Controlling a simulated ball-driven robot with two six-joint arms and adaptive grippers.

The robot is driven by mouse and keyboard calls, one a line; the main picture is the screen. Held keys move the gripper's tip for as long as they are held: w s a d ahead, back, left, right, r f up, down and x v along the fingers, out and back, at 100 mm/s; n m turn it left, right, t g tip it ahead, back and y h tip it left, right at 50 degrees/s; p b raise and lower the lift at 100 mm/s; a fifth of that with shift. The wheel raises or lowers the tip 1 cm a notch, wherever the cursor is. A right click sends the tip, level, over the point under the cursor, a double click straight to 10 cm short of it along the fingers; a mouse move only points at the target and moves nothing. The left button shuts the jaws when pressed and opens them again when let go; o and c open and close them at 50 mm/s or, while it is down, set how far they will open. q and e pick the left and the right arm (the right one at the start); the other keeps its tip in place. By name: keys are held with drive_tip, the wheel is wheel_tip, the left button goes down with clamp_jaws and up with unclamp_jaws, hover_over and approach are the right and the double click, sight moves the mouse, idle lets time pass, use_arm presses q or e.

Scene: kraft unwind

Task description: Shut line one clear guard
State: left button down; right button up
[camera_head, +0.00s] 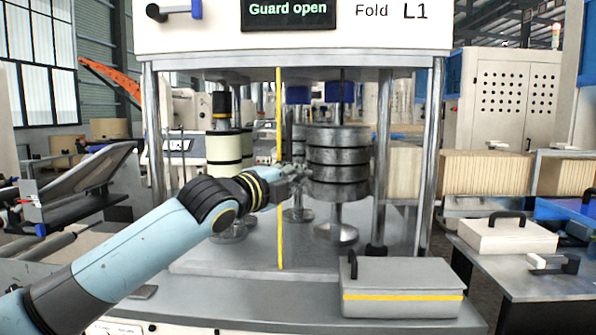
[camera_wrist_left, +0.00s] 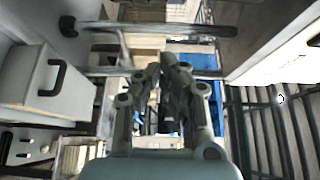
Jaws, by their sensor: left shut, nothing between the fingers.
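The line one machine, marked "Fold L1", has a white header (camera_head: 220,35) whose display (camera_head: 288,10) reads "Guard open". A vertical yellow strip (camera_head: 280,110) runs down the front of its opening; it may be the clear guard's edge, but the transparent sheet itself is hard to make out. My left gripper (camera_head: 302,172) is shut and empty, in front of the grey stacked rollers (camera_head: 338,160) and just right of the strip. Whether it touches anything is unclear. Its shut fingers also show in the left wrist view (camera_wrist_left: 165,68). My right gripper is out of view.
A grey box (camera_head: 400,282) with a black handle and yellow stripe stands at the front right of the machine bed. Metal posts (camera_head: 433,150) frame the opening. A white lidded case (camera_head: 507,236) rests on the bench at right.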

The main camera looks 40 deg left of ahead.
use_arm(q)
drive_tip(key=w+p, duration=0.1)
drive_tip(key=w, duration=0.7)
drive_tip(key=a, duration=0.1)
drive_tip(key=s+a+p, duration=0.1)
drive_tip(key=a+p, duration=0.1)
drive_tip(key=shift+s+a, duration=0.4)
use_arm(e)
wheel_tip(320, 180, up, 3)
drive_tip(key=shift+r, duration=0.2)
use_arm(q)
drive_tip(key=shift+f, duration=0.1)
